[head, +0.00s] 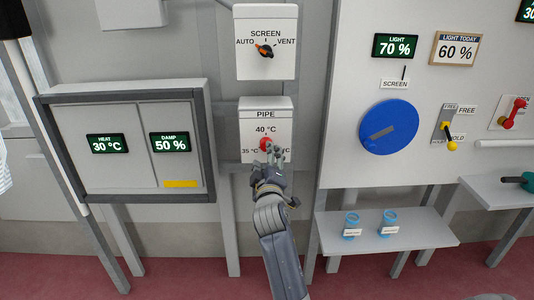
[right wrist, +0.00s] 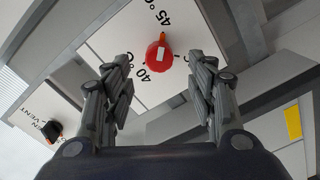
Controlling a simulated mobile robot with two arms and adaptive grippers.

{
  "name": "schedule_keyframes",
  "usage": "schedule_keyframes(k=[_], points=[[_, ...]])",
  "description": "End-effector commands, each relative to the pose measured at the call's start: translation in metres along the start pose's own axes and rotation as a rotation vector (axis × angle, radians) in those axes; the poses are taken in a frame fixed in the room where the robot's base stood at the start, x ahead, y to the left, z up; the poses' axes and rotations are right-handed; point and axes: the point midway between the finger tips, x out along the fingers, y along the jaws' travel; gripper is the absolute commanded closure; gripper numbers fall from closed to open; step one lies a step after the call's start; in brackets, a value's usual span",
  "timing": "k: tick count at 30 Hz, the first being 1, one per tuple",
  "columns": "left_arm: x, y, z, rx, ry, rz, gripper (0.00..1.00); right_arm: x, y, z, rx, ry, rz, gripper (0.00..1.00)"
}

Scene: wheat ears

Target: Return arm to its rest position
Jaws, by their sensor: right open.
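My right arm reaches up from the bottom of the head view to the white PIPE panel (head: 284,104). My right gripper (head: 270,156) is at the red knob (head: 265,144) on that panel and hides part of its lower right. In the right wrist view the red knob (right wrist: 158,60) lies ahead, between the spread fingers of my right gripper (right wrist: 160,88). The fingers are open, with a gap on each side of the knob. An orange tip on the knob points toward the 45 °C mark. My left gripper is not in view.
A SCREEN switch (head: 264,50) is above the PIPE panel. A display cabinet (head: 128,95) is at left. A blue dial (head: 389,127), a yellow-ended lever (head: 450,144) and a red lever (head: 512,114) are at right. A shelf (head: 420,238) holds two blue cups (head: 351,222). Floor shows below.

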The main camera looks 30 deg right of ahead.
Motion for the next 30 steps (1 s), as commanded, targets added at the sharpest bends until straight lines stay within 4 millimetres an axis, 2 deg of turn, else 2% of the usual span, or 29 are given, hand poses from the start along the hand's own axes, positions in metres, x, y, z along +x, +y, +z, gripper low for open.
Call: schedule_keyframes(k=[6,20,23,26,29,30], points=[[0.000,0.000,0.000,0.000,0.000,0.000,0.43,-0.013,0.000,0.001,0.000,-0.001,0.000,0.48],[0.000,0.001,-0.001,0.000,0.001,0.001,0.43,-0.013,0.000,0.000,0.000,-0.001,0.000,0.48],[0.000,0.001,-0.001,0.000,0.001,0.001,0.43,-0.013,-0.007,0.001,0.000,0.000,-0.012,0.48],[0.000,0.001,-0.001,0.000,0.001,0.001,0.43,-0.013,-0.038,0.005,0.006,0.006,-0.068,0.48],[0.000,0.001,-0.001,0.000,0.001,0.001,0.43,-0.018,-0.096,0.016,0.022,0.010,-0.174,0.48],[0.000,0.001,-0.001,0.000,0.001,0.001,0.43,-0.022,-0.125,0.023,0.032,0.008,-0.226,0.48]])
